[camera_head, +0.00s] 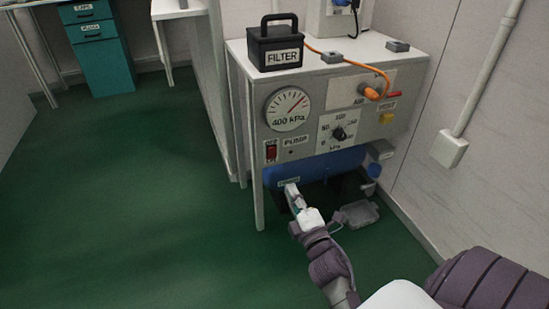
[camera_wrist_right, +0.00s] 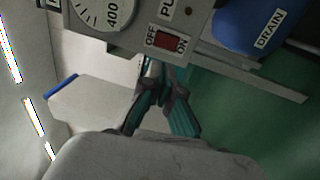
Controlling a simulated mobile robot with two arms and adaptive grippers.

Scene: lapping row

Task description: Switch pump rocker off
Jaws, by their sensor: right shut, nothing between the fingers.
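The pump rocker (camera_head: 271,153) is a small red switch at the lower left of the grey panel, next to the PUMP label. It also shows in the right wrist view (camera_wrist_right: 167,41), between the OFF and ON labels. Which side is pressed in is too small to tell. My right gripper (camera_head: 291,188) is below the panel's lower edge in the head view, in front of the blue tank. In the wrist view its teal fingers (camera_wrist_right: 152,68) come together with nothing between them, close to the rocker and apparently apart from it. My left gripper is not in view.
The panel carries a pressure gauge (camera_head: 288,109), a dial knob (camera_head: 339,133), an orange hose plug (camera_head: 371,93) and a yellow button (camera_head: 386,118). A black FILTER box (camera_head: 281,50) stands on top. The blue tank (camera_head: 330,163) sits below. Green floor (camera_head: 150,200) at left is clear.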

